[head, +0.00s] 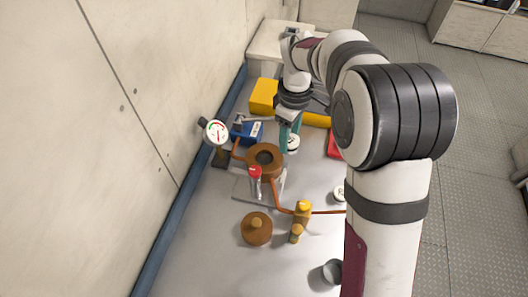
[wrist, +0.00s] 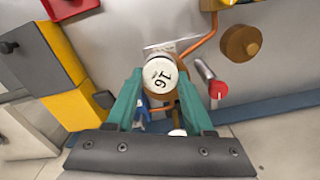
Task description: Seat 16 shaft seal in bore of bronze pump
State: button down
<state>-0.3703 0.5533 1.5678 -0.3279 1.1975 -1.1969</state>
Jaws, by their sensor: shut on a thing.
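The 16 shaft seal (wrist: 161,74) is a white round piece marked 16. My gripper (wrist: 160,84), with teal fingers, is shut on it. In the head view the seal (head: 292,142) hangs below my gripper (head: 290,128), to the right of the bronze pump (head: 252,163) and apart from its bore in the picture. The pump is a brown ring-topped body with a dark round bore facing up. In the wrist view the seal and a finger hide most of the pump, and its bore cannot be seen there.
A red-handled valve (head: 255,178) stands close in front of the pump. A gauge (head: 216,131) and a blue box (head: 246,131) are behind left. Copper pipe, a bronze lid (head: 256,229) and a brass bottle (head: 302,213) lie in front. A yellow case (head: 263,95) is behind.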

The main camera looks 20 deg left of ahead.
jog(key=a+f, duration=0.1)
jog(key=a, duration=0.1)
jog(key=a+f, duration=0.1)
jog(key=a, duration=0.1)
jog(key=a+f, duration=0.1)
jog(key=a, duration=0.1)
jog(key=shift+w+f, duration=0.15)
jog(key=shift+f, duration=0.25)
jog(key=shift+a+f, duration=0.15)
jog(key=shift+f, duration=0.95)
jog(key=shift+a+f, duration=0.1)
jog(key=shift+f, duration=0.95)
jog(key=shift+f, duration=0.1)
jog(key=shift+c, duration=1.4)
grip_release()
